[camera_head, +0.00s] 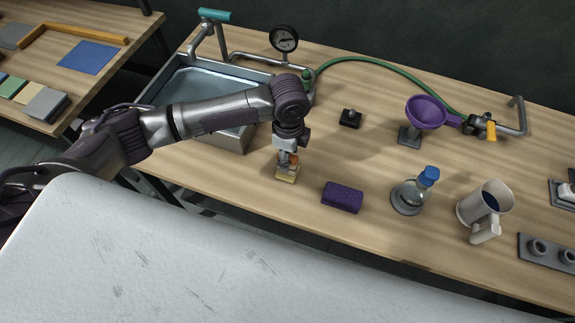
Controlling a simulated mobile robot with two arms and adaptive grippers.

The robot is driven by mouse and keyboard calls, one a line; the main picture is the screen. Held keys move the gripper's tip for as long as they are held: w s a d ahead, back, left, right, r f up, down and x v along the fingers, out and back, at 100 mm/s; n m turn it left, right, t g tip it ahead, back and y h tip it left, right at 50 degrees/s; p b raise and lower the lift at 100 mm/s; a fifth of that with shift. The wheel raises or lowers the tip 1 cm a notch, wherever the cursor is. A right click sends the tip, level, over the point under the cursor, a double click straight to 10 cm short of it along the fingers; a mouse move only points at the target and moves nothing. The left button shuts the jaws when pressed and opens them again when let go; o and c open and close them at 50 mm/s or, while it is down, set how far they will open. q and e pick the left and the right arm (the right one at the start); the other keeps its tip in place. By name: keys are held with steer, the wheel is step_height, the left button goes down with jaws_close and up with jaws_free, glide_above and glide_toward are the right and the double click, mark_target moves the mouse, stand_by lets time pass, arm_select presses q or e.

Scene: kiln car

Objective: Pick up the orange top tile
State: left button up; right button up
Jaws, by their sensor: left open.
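A small yellowish block (286,176) stands on the wooden table, right of the sink and near the front edge. A small patch of orange (294,167), probably the orange top tile, shows just above it, between and behind the fingers. My left gripper (287,165) points down right over this little stack, with its fingers open around or just above the orange part. The fingers hide most of the tile, and I cannot tell whether they touch it. My right gripper is not in view.
A purple sponge (342,197) lies close to the right of the stack. The metal sink (226,134) is behind left. A side table (127,55) at left holds several flat tiles.

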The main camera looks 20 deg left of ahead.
arm_select(q)
step_height(320, 180, down, 4)
steer(key=shift+a+f+p, duration=0.15)
steer(key=shift+f+p, duration=0.05)
steer(key=shift+p, duration=0.25)
steer(key=shift+c, duration=0.3)
steer(key=shift+w, duration=0.1)
jaws_close()
